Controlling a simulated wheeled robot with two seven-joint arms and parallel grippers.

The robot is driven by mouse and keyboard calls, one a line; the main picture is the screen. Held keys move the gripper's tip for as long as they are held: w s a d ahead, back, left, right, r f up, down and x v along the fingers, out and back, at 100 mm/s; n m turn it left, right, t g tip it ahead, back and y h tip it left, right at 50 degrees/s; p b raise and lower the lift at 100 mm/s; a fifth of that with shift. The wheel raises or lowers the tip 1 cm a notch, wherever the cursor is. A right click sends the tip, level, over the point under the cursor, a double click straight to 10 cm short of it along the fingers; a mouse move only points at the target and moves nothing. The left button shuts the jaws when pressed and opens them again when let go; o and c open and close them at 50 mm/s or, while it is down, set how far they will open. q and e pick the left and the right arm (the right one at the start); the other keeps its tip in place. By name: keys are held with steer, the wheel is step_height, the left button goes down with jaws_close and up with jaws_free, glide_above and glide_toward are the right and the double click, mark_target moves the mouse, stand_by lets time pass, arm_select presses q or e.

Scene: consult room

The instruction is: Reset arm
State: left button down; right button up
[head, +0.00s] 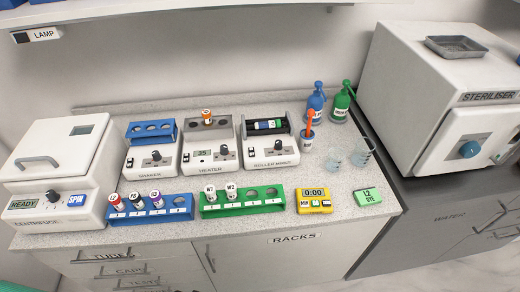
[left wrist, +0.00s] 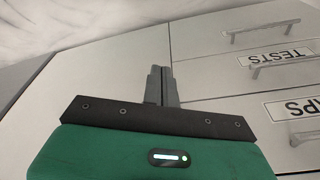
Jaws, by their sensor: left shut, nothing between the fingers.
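My left gripper (left wrist: 161,70) shows in the left wrist view. Its dark fingers are together with nothing between them. It is in front of pale cabinet fronts, to the left of drawers with handles and labels, one reading TESTS (left wrist: 280,56). No gripper shows in the head view; only a sliver of green, which may be my left arm, is at its bottom left corner. My right gripper is in neither view.
On the counter (head: 345,185) stand a centrifuge (head: 80,150), shaker, heater and roller mixer. A blue rack (head: 180,212) and a green rack (head: 278,205) hold tubes in front. A timer, bottles and beakers are to the right, beside a steriliser (head: 400,90).

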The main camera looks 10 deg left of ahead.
arm_select(q)
steer(key=s+a+f, duration=0.1)
steer(key=s+f, duration=0.9)
steer(key=f, duration=0.1)
steer(key=s+a+f+g, duration=0.1)
steer(key=s+a+f, duration=0.1)
steer(key=s+f, duration=0.8)
steer(key=shift+a+f, duration=0.3)
steer(key=shift+f, duration=0.3)
steer(key=shift+s+d, duration=0.1)
